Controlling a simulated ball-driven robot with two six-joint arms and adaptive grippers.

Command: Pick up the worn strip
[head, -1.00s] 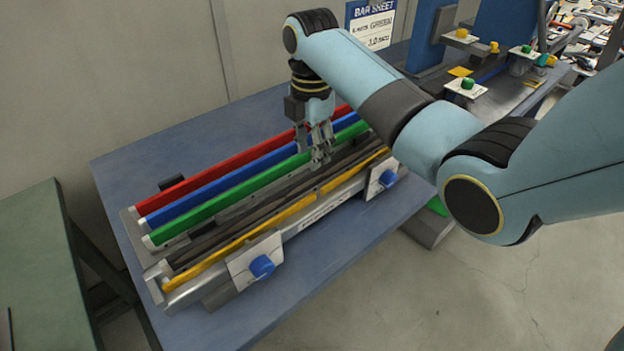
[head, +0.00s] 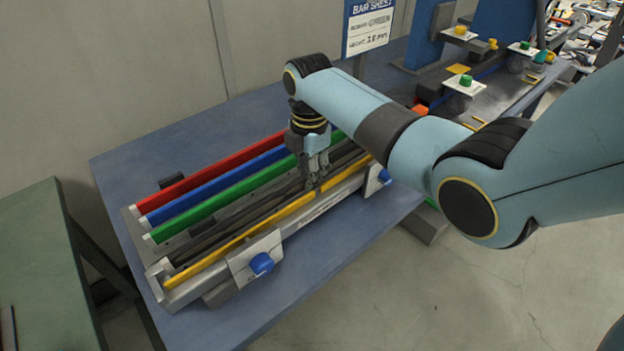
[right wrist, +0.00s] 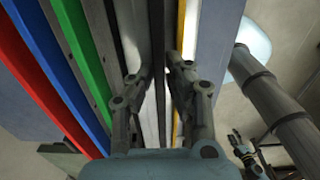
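The worn strip seems to be the dark strip (head: 220,236) lying lengthwise in the fixture, between the green and yellow bars. It also runs between my fingers in the right wrist view (right wrist: 160,88). My right gripper (head: 313,183) is over the far half of the strip, pointing down. In the right wrist view its two fingers (right wrist: 156,70) stand apart, one on each side of the strip. Contact with the strip cannot be made out. What seems to be my left gripper (right wrist: 246,145) shows small at the lower right there; its finger state is unclear.
Red (head: 215,172), blue (head: 220,187) and green (head: 225,203) bars lie parallel behind the strip. A yellow bar (head: 240,241) runs along its front side. Blue-knobbed clamps (head: 262,263) stand on the fixture's front edge. The blue table (head: 330,250) is bare in front.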

